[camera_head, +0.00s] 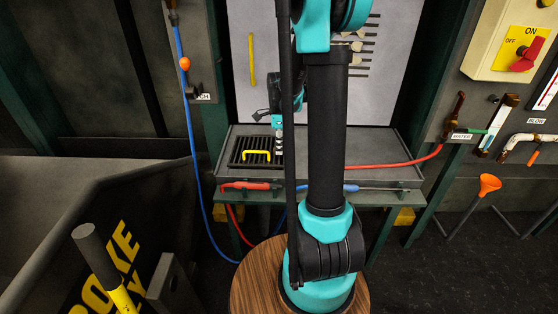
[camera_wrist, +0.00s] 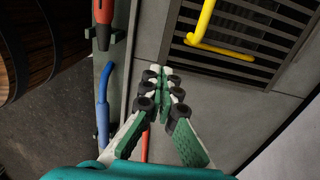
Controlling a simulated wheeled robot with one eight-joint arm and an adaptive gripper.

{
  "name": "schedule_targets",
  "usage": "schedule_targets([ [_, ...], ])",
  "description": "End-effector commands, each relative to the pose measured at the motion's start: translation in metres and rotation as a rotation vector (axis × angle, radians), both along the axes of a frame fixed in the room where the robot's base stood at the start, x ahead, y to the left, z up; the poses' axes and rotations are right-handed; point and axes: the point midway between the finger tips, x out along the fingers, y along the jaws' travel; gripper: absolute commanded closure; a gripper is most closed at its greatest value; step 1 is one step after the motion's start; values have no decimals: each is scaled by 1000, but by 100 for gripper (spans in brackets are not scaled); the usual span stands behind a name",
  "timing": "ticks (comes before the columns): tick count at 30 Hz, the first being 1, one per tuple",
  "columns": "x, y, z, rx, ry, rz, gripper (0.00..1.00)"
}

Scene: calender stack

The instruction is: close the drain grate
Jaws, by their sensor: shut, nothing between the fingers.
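The drain grate (camera_head: 236,152) is a dark slatted panel with a yellow handle (camera_head: 257,154), set in the left part of the grey sink basin. In the wrist view the grate (camera_wrist: 268,70) fills the upper right, with its yellow handle (camera_wrist: 203,24) above and right of my fingers. The slats look roughly level with the basin floor; I cannot tell whether the grate sits fully flat. My gripper (camera_head: 278,156) is at the grate's right side in the head view. In the wrist view my gripper (camera_wrist: 163,72) is shut and empty, apart from the handle.
A red-handled tool (camera_head: 246,186) and a blue one (camera_head: 350,188) lie along the basin's front ledge. A red hose (camera_head: 400,163) crosses the basin's right side. A blue hose (camera_head: 190,120) hangs at the left. The bare basin floor (camera_wrist: 225,112) is clear near my fingers.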

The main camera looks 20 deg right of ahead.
Motion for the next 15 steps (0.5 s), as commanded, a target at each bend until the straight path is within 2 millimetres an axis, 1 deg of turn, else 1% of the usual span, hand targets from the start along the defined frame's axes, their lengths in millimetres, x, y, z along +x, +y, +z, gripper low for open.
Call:
schedule_targets([
  [1,0,0,-10,0,0,0,100],
  [6,-2,1,-36,0,0,1,100],
  [10,-2,1,-49,0,0,1,100],
  [15,-3,1,-56,0,-1,1,100],
])
